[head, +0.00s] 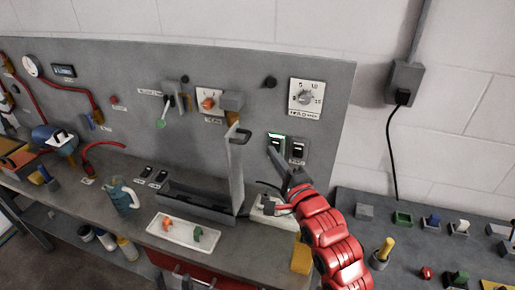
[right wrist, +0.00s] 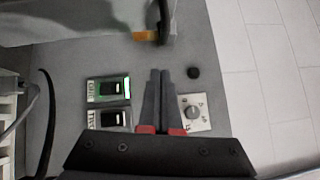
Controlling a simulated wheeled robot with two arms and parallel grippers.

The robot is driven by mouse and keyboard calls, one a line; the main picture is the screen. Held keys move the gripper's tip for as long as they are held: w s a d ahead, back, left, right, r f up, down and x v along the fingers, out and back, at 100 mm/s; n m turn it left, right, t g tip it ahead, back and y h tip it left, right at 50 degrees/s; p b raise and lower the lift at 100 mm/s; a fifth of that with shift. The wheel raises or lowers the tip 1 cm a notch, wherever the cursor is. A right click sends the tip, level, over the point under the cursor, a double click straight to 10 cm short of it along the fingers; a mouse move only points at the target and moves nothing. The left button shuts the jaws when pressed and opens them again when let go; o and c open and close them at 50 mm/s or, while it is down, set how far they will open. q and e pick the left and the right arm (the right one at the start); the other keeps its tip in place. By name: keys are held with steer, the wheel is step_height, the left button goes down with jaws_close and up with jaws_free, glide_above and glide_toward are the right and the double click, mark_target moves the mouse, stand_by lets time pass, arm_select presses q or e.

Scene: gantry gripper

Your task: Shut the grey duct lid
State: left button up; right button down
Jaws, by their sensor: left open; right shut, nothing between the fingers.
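The grey duct lid (head: 236,178) stands upright, swung open at the right end of the open grey duct (head: 195,203) on the bench. My right gripper (head: 275,158) is to the right of the lid, in front of the panel's switches. Its fingers (right wrist: 158,75) are together, empty and apart from the lid. My left gripper is not in view.
Two rocker switches (head: 298,148) and a dial (head: 305,98) are on the back panel near my right gripper. A side table (head: 400,215) at right holds several small items.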

steer(key=w+a, duration=0.1)
steer(key=a+p, duration=0.1)
steer(key=w+a+r+p, duration=0.1)
steer(key=a, duration=0.1)
steer(key=shift+w+a, duration=0.1)
steer(key=shift+w, duration=0.2)
